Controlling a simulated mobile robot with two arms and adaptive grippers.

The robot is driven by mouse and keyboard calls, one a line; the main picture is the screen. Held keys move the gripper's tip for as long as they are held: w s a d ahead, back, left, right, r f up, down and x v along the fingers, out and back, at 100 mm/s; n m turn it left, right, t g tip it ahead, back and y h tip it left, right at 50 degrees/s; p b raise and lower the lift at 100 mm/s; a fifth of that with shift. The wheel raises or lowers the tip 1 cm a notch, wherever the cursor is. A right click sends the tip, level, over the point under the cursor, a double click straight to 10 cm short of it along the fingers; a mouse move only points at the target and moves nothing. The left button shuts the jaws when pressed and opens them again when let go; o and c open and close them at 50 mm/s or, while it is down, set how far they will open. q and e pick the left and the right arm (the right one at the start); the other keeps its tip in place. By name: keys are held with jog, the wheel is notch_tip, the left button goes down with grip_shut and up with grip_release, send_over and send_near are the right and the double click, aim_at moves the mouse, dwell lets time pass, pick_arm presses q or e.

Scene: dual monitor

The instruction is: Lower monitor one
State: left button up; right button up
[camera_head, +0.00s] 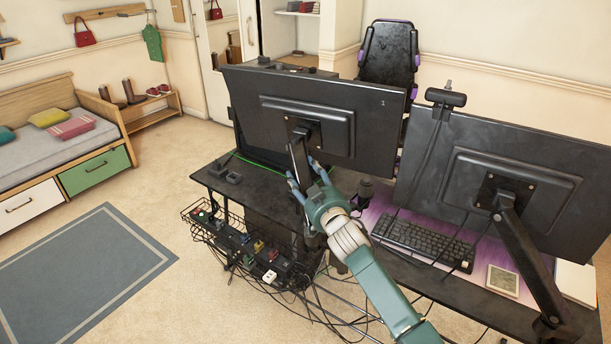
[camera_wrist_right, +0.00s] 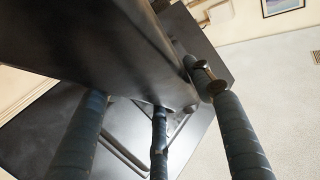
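Monitor one (camera_head: 375,140), with a small "1" on its back at upper right, is the left of two dark monitors, seen from behind. Its mount arm (camera_head: 299,152) runs down from the back plate. My right gripper (camera_head: 304,180) is at this mount arm, just below the plate, with its blue-green fingers spread to either side. In the right wrist view the dark mount arm (camera_wrist_right: 100,45) passes close above the spread fingers (camera_wrist_right: 150,115), and the monitor's back (camera_wrist_right: 50,130) shows behind them. One fingertip looks close to the arm's edge; contact is unclear. My left gripper is out of view.
The second monitor (camera_head: 545,190) and its arm (camera_head: 520,250) stand at right. A keyboard (camera_head: 428,240) lies on the desk (camera_head: 255,185). A cable basket (camera_head: 245,250) with loose cables hangs near my right arm. A chair (camera_head: 388,55) stands behind; open floor and a rug (camera_head: 75,270) are left.

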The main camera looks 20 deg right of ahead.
jog(key=c, duration=0.4)
jog(key=p, duration=0.2)
jog(key=w+g+p, duration=0.1)
jog(key=p, duration=0.1)
jog(key=shift+w+f+g+p, duration=0.1)
jog(key=shift+f+g+p, duration=0.2)
jog(key=shift+f+p, duration=0.05)
jog(key=shift+c, duration=0.2)
jog(key=shift+w+f+g+p, duration=0.2)
jog(key=shift+f+g+p, duration=0.1)
jog(key=shift+f, duration=0.35)
jog(key=o, duration=1.4)
jog(key=shift+c, duration=0.2)
jog(key=o, duration=0.4)
jog(key=shift+c, duration=0.2)
jog(key=shift+w, duration=0.1)
jog(key=s, duration=0.4)
jog(key=s+r, duration=0.1)
jog(key=s, duration=0.3)
jog(key=s+r, duration=0.1)
jog(key=s, duration=0.2)
jog(key=shift+s+d+r, duration=0.1)
jog(key=shift+s+d, duration=0.15)
jog(key=shift+s, duration=0.15)
